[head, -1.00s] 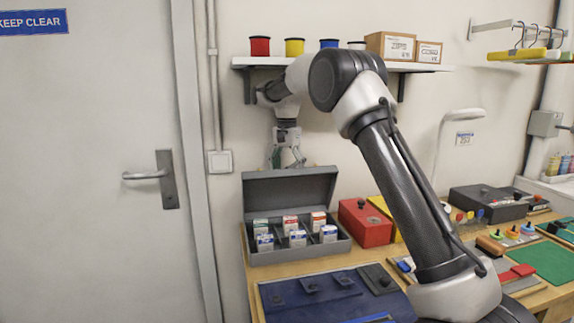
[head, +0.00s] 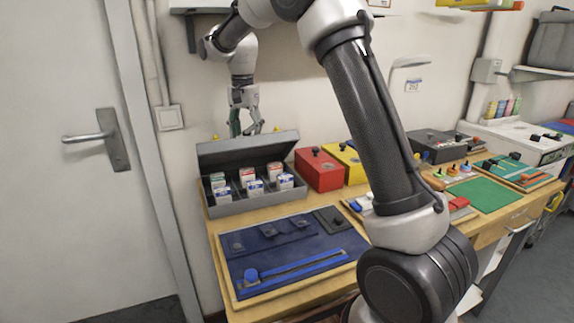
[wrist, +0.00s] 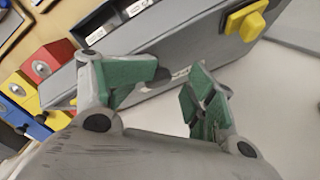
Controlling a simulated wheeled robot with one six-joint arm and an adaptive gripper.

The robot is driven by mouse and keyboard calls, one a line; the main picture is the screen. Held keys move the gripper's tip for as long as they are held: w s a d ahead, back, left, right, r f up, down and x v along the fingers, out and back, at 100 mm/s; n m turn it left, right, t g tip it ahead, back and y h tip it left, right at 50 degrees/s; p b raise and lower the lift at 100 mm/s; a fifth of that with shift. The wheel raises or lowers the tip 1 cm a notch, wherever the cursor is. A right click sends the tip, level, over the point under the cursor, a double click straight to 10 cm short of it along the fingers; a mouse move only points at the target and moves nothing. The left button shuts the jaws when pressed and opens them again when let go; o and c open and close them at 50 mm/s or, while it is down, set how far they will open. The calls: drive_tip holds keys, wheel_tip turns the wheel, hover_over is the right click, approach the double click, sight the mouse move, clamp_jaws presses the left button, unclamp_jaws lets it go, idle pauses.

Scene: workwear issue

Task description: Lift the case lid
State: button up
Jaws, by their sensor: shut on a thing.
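The grey case (head: 255,197) stands on the bench with its lid (head: 250,150) raised and roughly upright at the back. Several small white, red and green boxes (head: 255,187) sit in its compartments. My gripper (head: 247,131) points down at the lid's upper edge, near its middle. In the wrist view the green-padded fingers (wrist: 175,75) are shut on the edge of the lid (wrist: 205,40), one finger on each side. A yellow catch (wrist: 245,20) is on the lid there. The exact contact is partly hidden by the fingers.
A red box (head: 319,172) and a yellow box stand right of the case. A blue mat (head: 290,255) lies in front. A wall shelf (head: 200,10) is above my gripper. A grey door (head: 70,200) is at the left.

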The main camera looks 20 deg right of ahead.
sight(250, 142)
drive_tip(key=s+f, duration=0.2)
drive_tip(key=s, duration=0.1)
drive_tip(key=s+f, duration=0.1)
drive_tip(key=s, duration=0.1)
drive_tip(key=shift+s+f, duration=0.1)
drive_tip(key=s+f, duration=0.4)
drive_tip(key=f, duration=0.2)
drive_tip(key=shift+n, duration=0.5)
wheel_tip(250, 142, up, 8)
drive_tip(key=s+d+f+n, duration=0.2)
drive_tip(key=s+d+n, duration=0.3)
drive_tip(key=s+n, duration=0.5)
drive_tip(key=shift+s, duration=1.45)
drive_tip(key=shift+d, duration=0.1)
